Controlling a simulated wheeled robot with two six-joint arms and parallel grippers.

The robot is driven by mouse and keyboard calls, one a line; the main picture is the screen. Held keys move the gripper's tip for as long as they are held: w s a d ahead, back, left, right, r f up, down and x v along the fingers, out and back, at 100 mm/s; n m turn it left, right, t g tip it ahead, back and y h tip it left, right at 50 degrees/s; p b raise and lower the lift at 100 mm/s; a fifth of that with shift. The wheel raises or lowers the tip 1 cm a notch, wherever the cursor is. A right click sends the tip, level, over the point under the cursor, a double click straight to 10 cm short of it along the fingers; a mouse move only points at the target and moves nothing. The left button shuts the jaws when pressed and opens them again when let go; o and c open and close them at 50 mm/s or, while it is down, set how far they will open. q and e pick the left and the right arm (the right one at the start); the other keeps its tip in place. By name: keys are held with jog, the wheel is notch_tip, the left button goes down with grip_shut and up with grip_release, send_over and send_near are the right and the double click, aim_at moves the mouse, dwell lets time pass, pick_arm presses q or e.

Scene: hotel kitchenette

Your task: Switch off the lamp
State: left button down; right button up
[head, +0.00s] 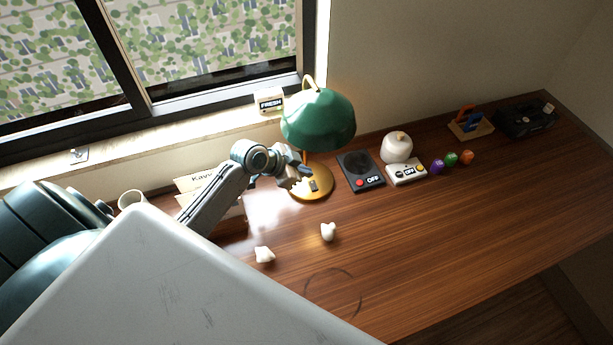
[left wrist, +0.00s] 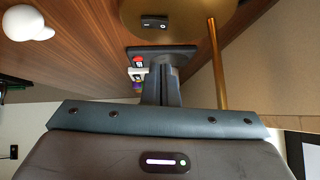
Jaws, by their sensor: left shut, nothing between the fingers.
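The lamp has a green shade (head: 318,118) and a round brass base (head: 325,190) standing on the wooden desk. A small dark rocker switch (head: 314,186) sits on the base. In the left wrist view the brass base (left wrist: 185,14), the switch (left wrist: 154,22) and the brass stem (left wrist: 217,65) show close up. My left gripper (head: 304,173) is shut and empty, with its tips close to the switch; I cannot tell whether they touch it. Its closed fingers (left wrist: 161,82) also show in the left wrist view. I cannot tell whether the lamp is lit. My right gripper is not in view.
Right of the lamp stand a black "OFF" device (head: 361,171), a white button box (head: 406,172), a round white jar (head: 397,148) and small coloured objects. Two white pieces (head: 328,231) lie in front. A mug (head: 131,199) stands left. The front right desk is clear.

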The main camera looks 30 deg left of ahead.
aim_at(314, 182)
pick_arm(q)
jog(key=f, duration=0.1)
jog(key=w+f+p, duration=0.1)
jog(key=f, duration=0.1)
jog(key=shift+d+f, duration=0.2)
jog(key=shift+f, duration=0.1)
jog(key=shift+a+f, duration=0.1)
jog(key=shift+f, duration=0.55)
jog(key=shift+w, duration=0.1)
jog(key=shift+f, duration=0.25)
